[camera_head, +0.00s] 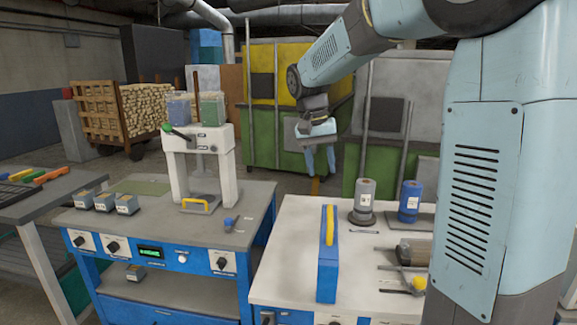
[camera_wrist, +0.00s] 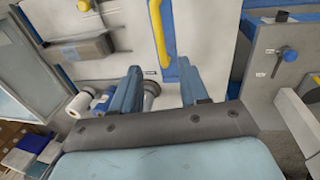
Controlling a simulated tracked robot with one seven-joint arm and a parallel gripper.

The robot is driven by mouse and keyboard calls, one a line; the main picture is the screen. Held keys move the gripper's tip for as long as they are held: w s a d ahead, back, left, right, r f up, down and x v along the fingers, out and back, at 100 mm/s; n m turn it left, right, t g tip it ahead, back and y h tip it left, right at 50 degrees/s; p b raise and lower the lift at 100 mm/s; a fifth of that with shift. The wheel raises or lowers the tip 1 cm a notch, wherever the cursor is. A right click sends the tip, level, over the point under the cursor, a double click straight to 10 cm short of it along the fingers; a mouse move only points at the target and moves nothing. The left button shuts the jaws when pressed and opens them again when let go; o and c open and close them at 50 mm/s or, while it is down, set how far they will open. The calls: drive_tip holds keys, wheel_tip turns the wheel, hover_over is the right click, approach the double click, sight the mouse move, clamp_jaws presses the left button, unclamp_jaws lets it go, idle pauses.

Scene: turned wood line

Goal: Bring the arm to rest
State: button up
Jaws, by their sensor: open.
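My arm reaches from the right side of the head view, bent at the elbow, with its forearm stretching to the left. My gripper (camera_head: 320,163) hangs from it in the air, pointing down, above and behind the white-topped bench (camera_head: 295,235). In the wrist view its two blue fingers stand apart, and my gripper (camera_wrist: 158,68) has nothing between them. The blue case with a yellow handle (camera_head: 328,268) stands on the bench, apart from the gripper in the head view. The yellow handle shows beyond the fingers in the wrist view (camera_wrist: 159,32).
A grey cylinder (camera_head: 364,200) and a blue cylinder (camera_head: 409,203) stand at the bench's back. A blue workbench (camera_head: 150,225) to the left carries a white press (camera_head: 226,150) and small grey boxes (camera_head: 104,202). A wooden crate cart (camera_head: 120,112) and a green-yellow bin (camera_head: 270,90) stand behind.

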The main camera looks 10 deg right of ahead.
drive_tip(key=s+d+n+t+y, duration=0.1)
drive_tip(key=s+d+t, duration=0.1)
drive_tip(key=s, duration=1)
drive_tip(key=s+d+f+n+t+y, duration=0.1)
drive_tip(key=s+t, duration=0.3)
drive_tip(key=s, duration=0.8)
drive_tip(key=shift+s+d+n, duration=0.2)
drive_tip(key=shift+d+n, duration=0.15)
drive_tip(key=shift+n, duration=0.35)
